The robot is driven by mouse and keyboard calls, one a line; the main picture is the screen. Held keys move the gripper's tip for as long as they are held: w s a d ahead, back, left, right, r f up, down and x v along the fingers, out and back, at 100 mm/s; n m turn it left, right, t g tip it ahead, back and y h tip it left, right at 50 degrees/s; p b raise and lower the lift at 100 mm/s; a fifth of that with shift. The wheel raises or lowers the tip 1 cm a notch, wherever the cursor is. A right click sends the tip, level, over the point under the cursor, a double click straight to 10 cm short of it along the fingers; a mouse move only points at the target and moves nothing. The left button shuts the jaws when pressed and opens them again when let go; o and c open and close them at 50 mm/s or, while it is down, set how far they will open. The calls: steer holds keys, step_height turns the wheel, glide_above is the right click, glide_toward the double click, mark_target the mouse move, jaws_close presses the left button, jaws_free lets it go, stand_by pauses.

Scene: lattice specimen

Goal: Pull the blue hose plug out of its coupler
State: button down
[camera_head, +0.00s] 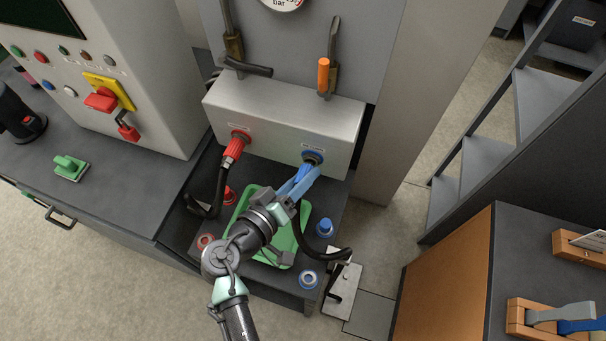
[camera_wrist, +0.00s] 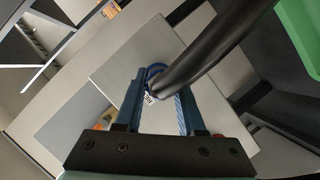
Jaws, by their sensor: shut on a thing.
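The blue coupler (camera_head: 313,157) sits on the right of the front of a grey manifold box (camera_head: 284,118). My gripper (camera_head: 307,172) reaches up to it with its blue fingers on either side of the blue hose plug, which they mostly hide. In the wrist view the coupler's blue ring (camera_wrist: 155,70) shows between the fingertips of my gripper (camera_wrist: 158,88). A black hose (camera_wrist: 215,48) crosses in front and hides much of the plug. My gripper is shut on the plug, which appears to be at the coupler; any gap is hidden.
A red hose plug (camera_head: 234,148) sits in the red coupler to the left. Below are a green tray (camera_head: 237,211), a blue cap (camera_head: 325,228) and a blue-and-white ring (camera_head: 309,279). An orange-handled lever (camera_head: 324,75) stands above the box. The black hose (camera_head: 312,247) loops down right.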

steer(key=shift+s, duration=0.15)
steer(key=s, duration=0.2)
steer(key=s+a, duration=0.1)
steer(key=s, duration=0.1)
steer(key=shift+a, duration=0.2)
stand_by(0.3)
